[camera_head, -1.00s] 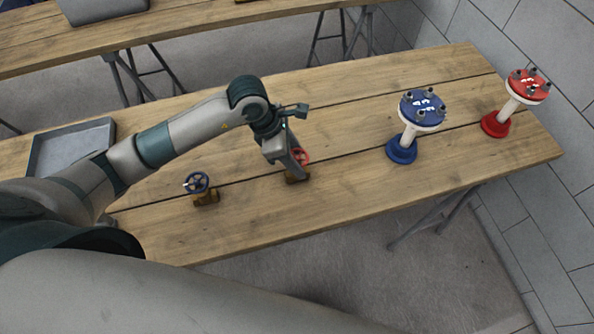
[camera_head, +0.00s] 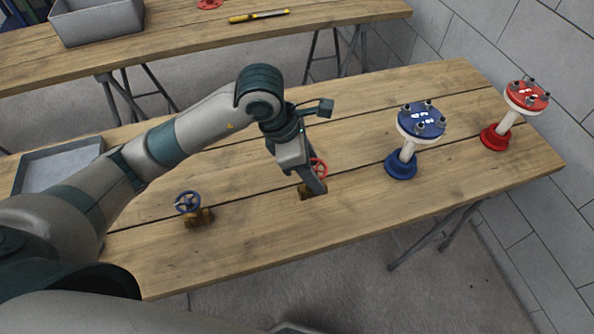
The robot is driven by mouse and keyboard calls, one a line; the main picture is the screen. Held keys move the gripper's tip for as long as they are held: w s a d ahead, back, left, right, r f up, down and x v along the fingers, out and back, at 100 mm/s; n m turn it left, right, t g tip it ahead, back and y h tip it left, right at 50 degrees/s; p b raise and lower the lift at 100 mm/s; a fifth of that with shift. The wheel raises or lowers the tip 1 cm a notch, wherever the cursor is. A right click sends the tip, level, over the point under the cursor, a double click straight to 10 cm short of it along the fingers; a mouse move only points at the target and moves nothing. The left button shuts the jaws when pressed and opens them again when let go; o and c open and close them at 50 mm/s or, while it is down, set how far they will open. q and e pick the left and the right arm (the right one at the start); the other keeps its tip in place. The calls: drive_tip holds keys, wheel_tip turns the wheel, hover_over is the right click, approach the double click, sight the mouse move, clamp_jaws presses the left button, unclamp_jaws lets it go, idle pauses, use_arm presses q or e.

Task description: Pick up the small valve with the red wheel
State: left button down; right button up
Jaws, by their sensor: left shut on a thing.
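The small valve with the red wheel (camera_head: 320,166) is near the middle of the front bench. Its brass body (camera_head: 306,194) shows below my gripper, and part of the wheel shows behind the fingers. My left gripper (camera_head: 318,186) points down and is shut on this valve. The fingers hide much of it, and I cannot tell whether it touches the wood. A similar valve with a blue wheel (camera_head: 188,203) stands to the left, apart from the gripper. My right gripper is not in view.
A blue-topped stand (camera_head: 421,121) and a red-topped stand (camera_head: 526,97) are on the bench's right part. A grey tray (camera_head: 62,168) lies at the left. The back bench holds a grey bin (camera_head: 98,24) and a yellow-handled tool (camera_head: 258,16). Bare wood surrounds the gripper.

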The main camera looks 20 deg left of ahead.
use_arm(q)
drive_tip(key=s+d+r+b, duration=0.1)
drive_tip(key=s+d+r, duration=0.1)
drive_tip(key=d, duration=0.3)
drive_tip(key=shift+s+d+r, duration=0.15)
drive_tip(key=shift+d+r, duration=0.05)
drive_tip(key=shift+r, duration=0.65)
